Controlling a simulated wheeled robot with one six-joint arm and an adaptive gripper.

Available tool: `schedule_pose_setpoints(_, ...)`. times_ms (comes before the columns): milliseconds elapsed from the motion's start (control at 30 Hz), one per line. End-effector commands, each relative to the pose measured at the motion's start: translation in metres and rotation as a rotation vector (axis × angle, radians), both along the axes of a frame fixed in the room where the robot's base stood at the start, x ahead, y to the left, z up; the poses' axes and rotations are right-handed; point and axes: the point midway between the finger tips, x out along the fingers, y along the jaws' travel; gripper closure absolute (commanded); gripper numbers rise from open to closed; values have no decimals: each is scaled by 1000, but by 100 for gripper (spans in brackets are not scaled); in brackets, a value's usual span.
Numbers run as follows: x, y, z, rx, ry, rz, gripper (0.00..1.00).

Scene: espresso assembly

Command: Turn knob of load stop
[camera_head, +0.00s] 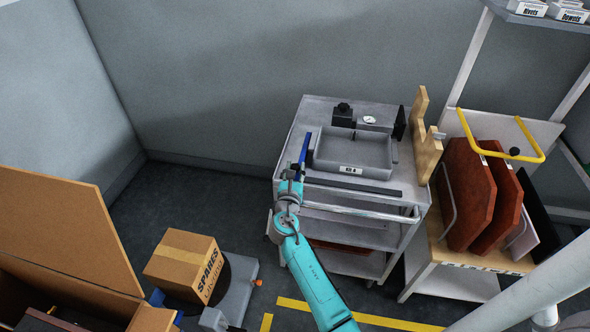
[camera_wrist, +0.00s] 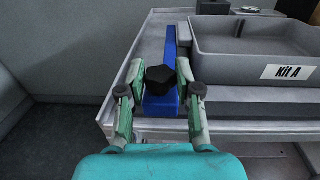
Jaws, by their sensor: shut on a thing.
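The load stop is a blue bar (camera_wrist: 169,48) lying along the left side of the cart top; it also shows in the head view (camera_head: 304,148). Its black star-shaped knob (camera_wrist: 160,79) sits at the near end of the bar. My gripper (camera_wrist: 159,74) has one finger on each side of the knob and is shut on it. In the head view my gripper (camera_head: 292,173) is at the cart's front left corner, and it hides the knob there.
A grey tray labelled Kit A (camera_head: 353,152) stands just right of the blue bar. A cart handle (camera_head: 362,212) runs along the front. A wooden bracket (camera_head: 424,140) is at the right. A cardboard box (camera_head: 184,262) stands at lower left.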

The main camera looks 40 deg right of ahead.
Motion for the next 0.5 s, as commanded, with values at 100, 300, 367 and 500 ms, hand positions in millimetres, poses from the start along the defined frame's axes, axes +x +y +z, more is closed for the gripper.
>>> schedule_pose_setpoints(100,1,0,0,0,0,-20,100)
schedule_pose_setpoints(300,3,2,1,-1,-1,-107,100)
schedule_pose_setpoints(367,4,3,1,-1,-1,-148,100)
schedule_pose_setpoints(500,6,4,1,0,-1,-265,100)
